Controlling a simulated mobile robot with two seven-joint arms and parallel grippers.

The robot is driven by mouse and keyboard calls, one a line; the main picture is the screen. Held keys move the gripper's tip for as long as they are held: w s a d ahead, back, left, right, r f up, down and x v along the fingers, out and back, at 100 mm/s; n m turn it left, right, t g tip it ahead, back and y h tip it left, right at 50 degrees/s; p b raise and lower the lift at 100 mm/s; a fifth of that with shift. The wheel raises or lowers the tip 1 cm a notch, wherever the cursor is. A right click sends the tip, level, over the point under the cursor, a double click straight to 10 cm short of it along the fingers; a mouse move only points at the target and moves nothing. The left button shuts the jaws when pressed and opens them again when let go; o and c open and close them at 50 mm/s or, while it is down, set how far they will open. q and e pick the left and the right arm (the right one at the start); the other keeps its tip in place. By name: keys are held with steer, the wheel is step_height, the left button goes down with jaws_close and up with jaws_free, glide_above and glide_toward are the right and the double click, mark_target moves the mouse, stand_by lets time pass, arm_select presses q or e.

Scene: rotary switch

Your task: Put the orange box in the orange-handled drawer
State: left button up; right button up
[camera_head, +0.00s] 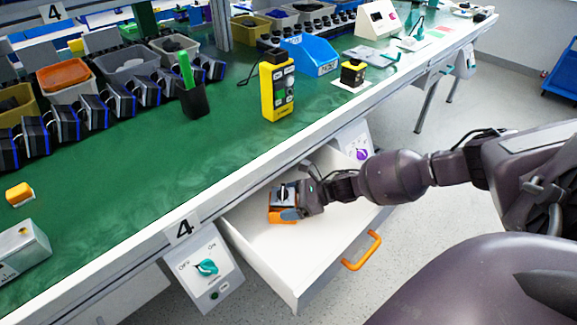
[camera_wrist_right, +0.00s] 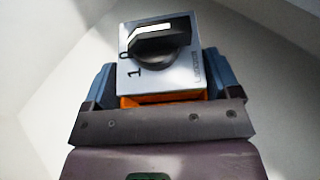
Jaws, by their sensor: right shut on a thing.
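The orange box (camera_head: 279,215) has a grey top plate with a black rotary knob. My right gripper (camera_head: 291,204) is shut on it and holds it inside the open drawer's outline; whether it touches the drawer floor I cannot tell. In the right wrist view the box (camera_wrist_right: 160,62) shows its grey face, black knob and an orange edge between the blue fingers of the gripper (camera_wrist_right: 155,88). The drawer (camera_head: 265,250) is white, pulled open, with an orange handle (camera_head: 362,250) on its front. My left gripper is not in view.
A green workbench (camera_head: 130,175) runs above the drawer, with a white front edge. A panel with a teal rotary switch (camera_head: 206,267) hangs left of the drawer, and one with a purple knob (camera_head: 361,154) hangs right. A yellow control pendant (camera_head: 276,86) stands on the bench.

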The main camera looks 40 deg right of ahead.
steer(key=o, duration=0.8)
steer(key=shift+f, duration=0.1)
steer(key=shift+s+d+r, duration=0.1)
steer(key=shift+r, duration=0.2)
steer(key=p+v, duration=0.2)
steer(key=v, duration=0.8)
steer(key=shift+s+d+r, duration=0.1)
steer(key=shift+d+r, duration=0.1)
steer(key=shift+s+d+r+p, duration=0.15)
steer(key=shift+s+d+p, duration=0.15)
steer(key=shift+s+d, duration=0.05)
